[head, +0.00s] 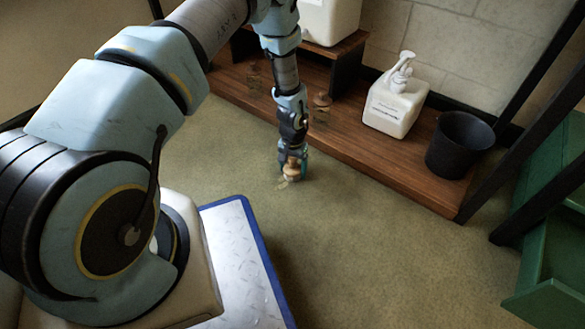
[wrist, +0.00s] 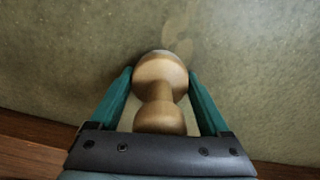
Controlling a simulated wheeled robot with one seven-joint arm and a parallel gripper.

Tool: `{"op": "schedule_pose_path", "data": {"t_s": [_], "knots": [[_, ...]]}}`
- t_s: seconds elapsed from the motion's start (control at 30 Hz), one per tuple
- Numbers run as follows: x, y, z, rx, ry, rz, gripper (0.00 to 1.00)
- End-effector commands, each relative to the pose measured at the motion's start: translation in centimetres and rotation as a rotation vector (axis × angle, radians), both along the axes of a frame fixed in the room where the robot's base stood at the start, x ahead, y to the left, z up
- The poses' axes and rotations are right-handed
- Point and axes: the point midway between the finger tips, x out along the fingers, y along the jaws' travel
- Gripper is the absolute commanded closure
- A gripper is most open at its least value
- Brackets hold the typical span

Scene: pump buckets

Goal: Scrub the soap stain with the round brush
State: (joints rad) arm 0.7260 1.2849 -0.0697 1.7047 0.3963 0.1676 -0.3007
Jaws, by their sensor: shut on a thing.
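The round brush (head: 291,177) is a light wooden knob with a narrow neck. My gripper (head: 294,167) is shut on it and points down at the green-brown floor. In the wrist view the brush (wrist: 160,82) sits between the two teal fingers of my gripper (wrist: 160,75), its far end at or close to the floor. The bristles are hidden. The soap stain (head: 283,184) is a faint pale mark beside the brush at floor level. It also shows in the wrist view as pale smears (wrist: 178,42) just beyond the brush. I cannot tell whether the bristles touch it.
A low wooden shelf (head: 400,163) runs behind the gripper. A green cabinet (head: 555,215) stands at the right. The floor in front is clear.

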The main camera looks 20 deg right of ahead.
Motion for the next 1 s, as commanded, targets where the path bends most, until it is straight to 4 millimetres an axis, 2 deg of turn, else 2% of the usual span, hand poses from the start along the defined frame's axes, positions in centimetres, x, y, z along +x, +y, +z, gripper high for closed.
{"op": "schedule_pose_path", "data": {"t_s": [0.17,0.3,0.8,1.0], "knots": [[0.1,-0.1,0.6,-0.001,0.0,0.002,1.0],[0.3,-0.3,4.1,-0.004,-0.003,0.002,1.0],[0.6,-0.4,8.2,-0.002,-0.001,0.003,1.0],[0.7,-0.5,8.9,-0.002,-0.001,0.003,1.0]]}}
